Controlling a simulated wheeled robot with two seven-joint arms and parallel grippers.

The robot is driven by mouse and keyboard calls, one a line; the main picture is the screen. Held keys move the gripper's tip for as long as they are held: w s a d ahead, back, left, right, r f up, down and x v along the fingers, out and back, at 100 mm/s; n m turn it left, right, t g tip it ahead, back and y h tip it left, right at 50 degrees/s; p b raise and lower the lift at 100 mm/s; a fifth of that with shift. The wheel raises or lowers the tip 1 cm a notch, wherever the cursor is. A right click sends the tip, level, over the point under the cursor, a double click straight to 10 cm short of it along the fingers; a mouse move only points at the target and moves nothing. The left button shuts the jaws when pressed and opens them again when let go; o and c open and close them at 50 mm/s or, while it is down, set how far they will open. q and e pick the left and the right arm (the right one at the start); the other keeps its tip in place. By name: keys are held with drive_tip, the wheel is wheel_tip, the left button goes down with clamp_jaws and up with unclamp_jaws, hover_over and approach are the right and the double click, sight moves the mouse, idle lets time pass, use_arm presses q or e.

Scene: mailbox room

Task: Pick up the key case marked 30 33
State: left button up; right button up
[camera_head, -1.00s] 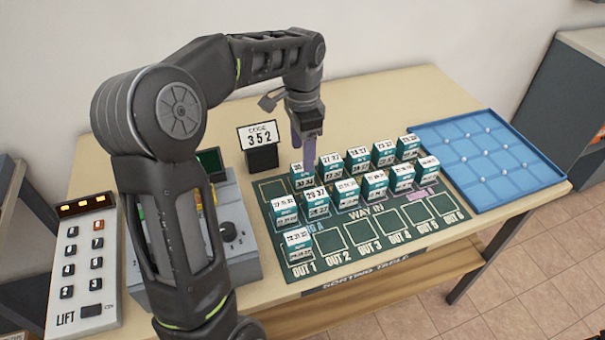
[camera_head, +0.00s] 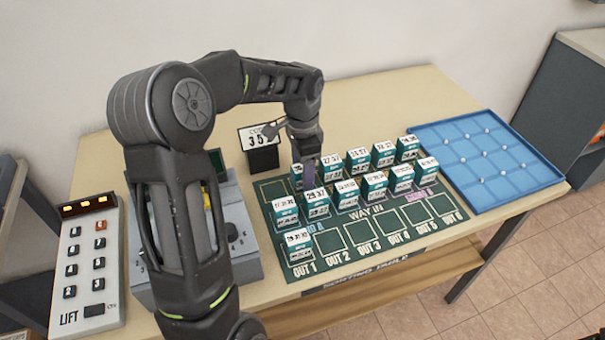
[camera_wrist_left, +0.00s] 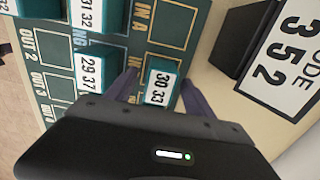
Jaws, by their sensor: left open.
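The key case marked 30 33 (camera_wrist_left: 160,84) stands on the green sorting mat (camera_wrist_left: 172,25), between the fingers of my left gripper (camera_wrist_left: 160,90) in the left wrist view. The fingers are open, one on each side of it; I cannot tell whether either touches. In the head view the case (camera_head: 296,178) is at the back left of the mat, partly hidden by my left gripper (camera_head: 308,172), which points down over it. My right gripper is not in view.
Several other white and teal key cases (camera_head: 345,192) stand close by on the mat, one marked 29 37 (camera_wrist_left: 92,72) beside the left gripper. The CODE 352 sign (camera_head: 262,158) stands behind. A blue tray (camera_head: 540,178) lies at the right and a LIFT keypad (camera_head: 85,265) at the left.

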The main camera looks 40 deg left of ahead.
use_arm(q)
drive_tip(key=shift+c, duration=0.3)
clamp_jaws()
idle(0.7)
